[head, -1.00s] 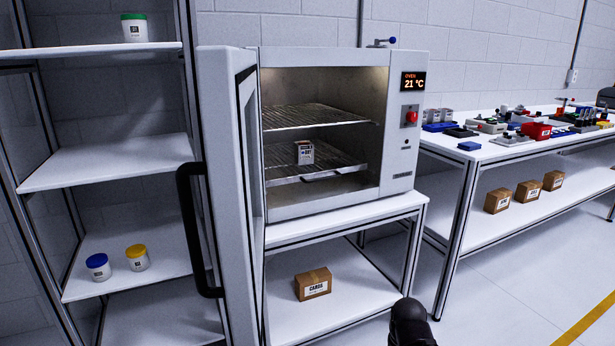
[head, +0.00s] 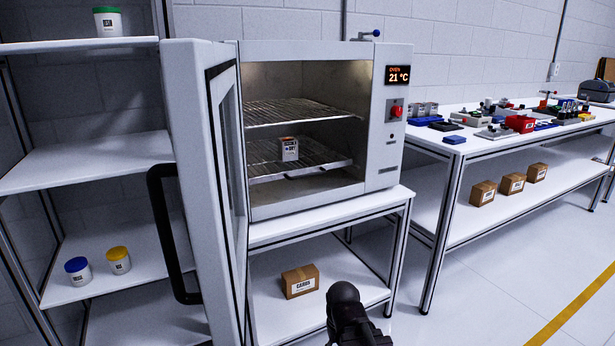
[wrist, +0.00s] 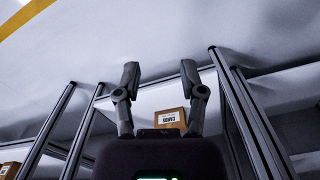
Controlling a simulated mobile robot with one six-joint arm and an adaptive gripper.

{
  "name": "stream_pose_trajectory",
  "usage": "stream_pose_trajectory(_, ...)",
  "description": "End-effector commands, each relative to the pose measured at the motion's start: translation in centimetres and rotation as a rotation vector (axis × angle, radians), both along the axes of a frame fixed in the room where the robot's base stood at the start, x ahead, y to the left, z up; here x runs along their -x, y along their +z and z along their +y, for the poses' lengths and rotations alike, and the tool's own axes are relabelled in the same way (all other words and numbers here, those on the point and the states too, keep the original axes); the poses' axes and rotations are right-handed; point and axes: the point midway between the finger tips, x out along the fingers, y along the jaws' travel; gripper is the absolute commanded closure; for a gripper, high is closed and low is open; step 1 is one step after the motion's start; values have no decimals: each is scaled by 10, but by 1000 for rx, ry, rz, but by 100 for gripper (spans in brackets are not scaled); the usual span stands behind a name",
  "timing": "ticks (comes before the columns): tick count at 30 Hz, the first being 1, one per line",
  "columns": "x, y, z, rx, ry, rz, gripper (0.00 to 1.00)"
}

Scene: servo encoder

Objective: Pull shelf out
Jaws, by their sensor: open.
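The oven (head: 378,150) stands with its door (head: 195,190) swung open to the left. Inside are an upper wire shelf (head: 285,112) and a lower wire shelf (head: 325,160). In the head view only a dark part of my arm shows, low in front of the stand; the fingers cannot be made out.
The door's black handle (head: 170,235) sticks out at the left. A rack (head: 90,160) with jars stands left of the door. A cardboard box (head: 300,282) lies on the stand's lower board. A workbench (head: 470,145) with parts stands right. Floor in front is clear.

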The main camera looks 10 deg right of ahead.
Motion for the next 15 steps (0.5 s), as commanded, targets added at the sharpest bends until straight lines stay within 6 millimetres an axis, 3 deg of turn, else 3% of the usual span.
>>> stream_pose_trajectory(8, -13, 9, 4, -35, -18, -33, 47)
stream_pose_trajectory(11, -30, 20, 10, -88, -38, -82, 47)
stream_pose_trajectory(15, -70, 48, 21, -207, -109, -188, 47)
